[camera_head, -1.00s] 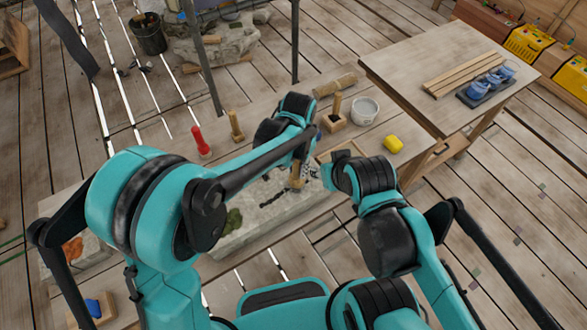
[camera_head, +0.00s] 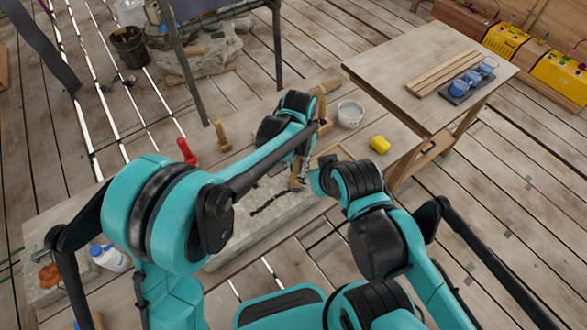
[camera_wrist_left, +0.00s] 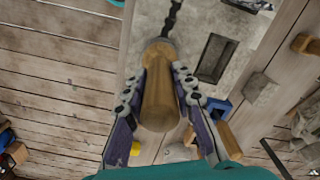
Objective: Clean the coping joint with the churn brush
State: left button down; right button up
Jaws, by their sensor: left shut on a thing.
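My left gripper (camera_head: 300,178) is shut on the wooden handle of the churn brush (camera_wrist_left: 160,100), low over the stone coping (camera_head: 225,255). The handle also shows in the head view as a small tan piece (camera_head: 297,182). The brush's bristle end is hidden below the handle, so I cannot tell if it touches the stone. The coping joint (camera_head: 268,204) is a dark, jagged line across the pale stone. In the left wrist view the joint (camera_wrist_left: 172,18) runs away from just beyond the brush. My right arm reaches in from the right; its gripper is hidden.
A red-handled tool (camera_head: 186,152) and a wooden tool (camera_head: 221,138) stand left of my left arm. A white bucket (camera_head: 350,113) and a yellow sponge (camera_head: 380,145) are beyond my right arm. A table (camera_head: 405,68) stands at the back right. A white bottle (camera_head: 110,257) is at left.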

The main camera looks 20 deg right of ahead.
pick_arm(q)
jog(key=shift+d, duration=0.2)
jog(key=shift+r+p, duration=0.3)
jog(key=shift+r, duration=0.05)
notch_tip(320, 180, up, 6)
jog(key=p, duration=0.4)
jog(key=shift+r, duration=0.15)
jog(key=s+a+p, duration=0.2)
jog(key=s+a, duration=0.1)
jog(key=a, duration=0.6)
jog(key=s+a+p, duration=0.1)
jog(key=s+a, duration=0.2)
jog(key=a, duration=0.5)
jog(key=shift+w+a+f+b, duration=0.1)
jog(key=shift+w+f+b, duration=0.05)
jog(key=shift+f+b, duration=1.1)
jog(key=shift+w+f+b, duration=0.15)
jog(key=shift+f+b, duration=0.65)
jog(key=shift+f, duration=0.75)
